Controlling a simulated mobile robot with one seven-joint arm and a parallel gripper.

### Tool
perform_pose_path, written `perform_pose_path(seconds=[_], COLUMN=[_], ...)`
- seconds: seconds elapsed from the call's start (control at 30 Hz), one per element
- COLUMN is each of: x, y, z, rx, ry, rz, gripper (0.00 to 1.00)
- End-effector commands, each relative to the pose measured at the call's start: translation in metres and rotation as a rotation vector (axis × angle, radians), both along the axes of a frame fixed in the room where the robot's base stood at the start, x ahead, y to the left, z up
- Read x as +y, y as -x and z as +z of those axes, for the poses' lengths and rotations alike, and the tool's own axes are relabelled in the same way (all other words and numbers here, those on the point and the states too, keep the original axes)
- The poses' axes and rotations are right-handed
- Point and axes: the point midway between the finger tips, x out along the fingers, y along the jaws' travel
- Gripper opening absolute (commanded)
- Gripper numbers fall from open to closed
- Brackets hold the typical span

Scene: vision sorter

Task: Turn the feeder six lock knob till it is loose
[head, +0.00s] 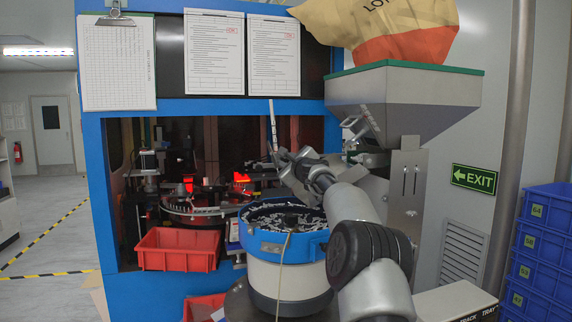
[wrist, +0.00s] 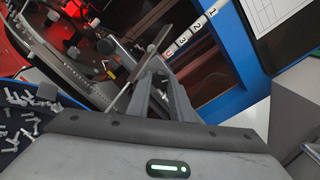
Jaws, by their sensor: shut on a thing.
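My gripper (wrist: 154,68) reaches toward the feeder rail inside the blue machine's opening. No number on the knob can be read. In the head view my gripper (head: 281,157) is above the back of the blue-rimmed bowl feeder (head: 283,246), next to a strip of white labels (head: 272,125). A slim metal bar (wrist: 135,78) runs close beside the fingers in the wrist view.
The bowl holds many small white parts (wrist: 22,118). A red bin (head: 178,249) stands at the opening's left, a steel hopper (head: 400,92) at the right. Blue crates (head: 545,245) are stacked far right.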

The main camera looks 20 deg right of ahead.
Motion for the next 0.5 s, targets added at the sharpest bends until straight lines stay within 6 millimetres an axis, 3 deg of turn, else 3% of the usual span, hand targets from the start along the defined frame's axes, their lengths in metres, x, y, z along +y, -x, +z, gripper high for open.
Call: perform_pose_path(seconds=[0.5], x=[0.0004], y=[0.0002], z=[-0.0005], rx=[-0.001], ry=[0.492], rz=[0.0], gripper=[0.0])
